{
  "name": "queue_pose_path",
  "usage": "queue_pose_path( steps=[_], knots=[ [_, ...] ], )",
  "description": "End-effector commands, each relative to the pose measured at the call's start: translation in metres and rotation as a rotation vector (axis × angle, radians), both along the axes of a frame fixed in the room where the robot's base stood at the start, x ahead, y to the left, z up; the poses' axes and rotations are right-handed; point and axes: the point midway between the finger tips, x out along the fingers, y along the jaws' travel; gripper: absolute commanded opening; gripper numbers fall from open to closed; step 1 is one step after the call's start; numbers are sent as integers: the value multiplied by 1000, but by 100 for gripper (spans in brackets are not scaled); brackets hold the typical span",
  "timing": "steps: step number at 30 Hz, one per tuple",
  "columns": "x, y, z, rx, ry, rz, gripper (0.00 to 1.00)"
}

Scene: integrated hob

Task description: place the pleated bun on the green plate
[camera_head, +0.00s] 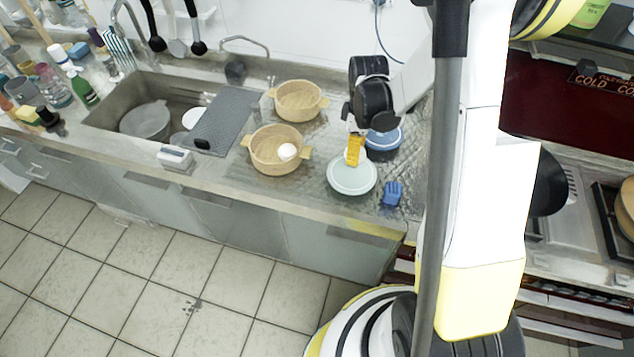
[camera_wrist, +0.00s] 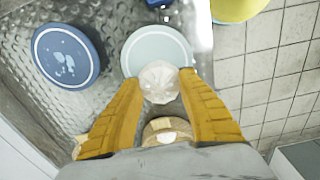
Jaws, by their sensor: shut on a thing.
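The pale green plate (camera_head: 351,177) lies on the metal counter near its front edge; it also shows in the wrist view (camera_wrist: 152,42). My gripper (camera_head: 354,158) has yellow fingers pointing down at the plate's far edge in the head view. In the wrist view, my gripper (camera_wrist: 160,88) is shut on the white pleated bun (camera_wrist: 160,78), held between the fingertips. The bun overlaps the plate's lower rim in that view. I cannot tell whether it touches the plate. In the head view the fingers mostly hide it.
A blue plate (camera_head: 384,138) lies behind the green one, and a blue object (camera_head: 393,193) to its right. A steamer basket (camera_head: 268,158) left of the plate holds a white bun (camera_head: 287,151). Another basket (camera_head: 298,104) stands behind. The sink (camera_head: 112,95) is at left.

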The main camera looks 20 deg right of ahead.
Motion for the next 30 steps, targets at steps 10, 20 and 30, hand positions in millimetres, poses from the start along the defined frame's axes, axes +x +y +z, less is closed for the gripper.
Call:
queue_pose_path(
  steps=[10,20,30],
  knots=[
    [29,42,-40,0,0,63,9],
    [59,91,-72,0,0,58,9],
    [60,94,-110,0,0,55,9]
  ],
)
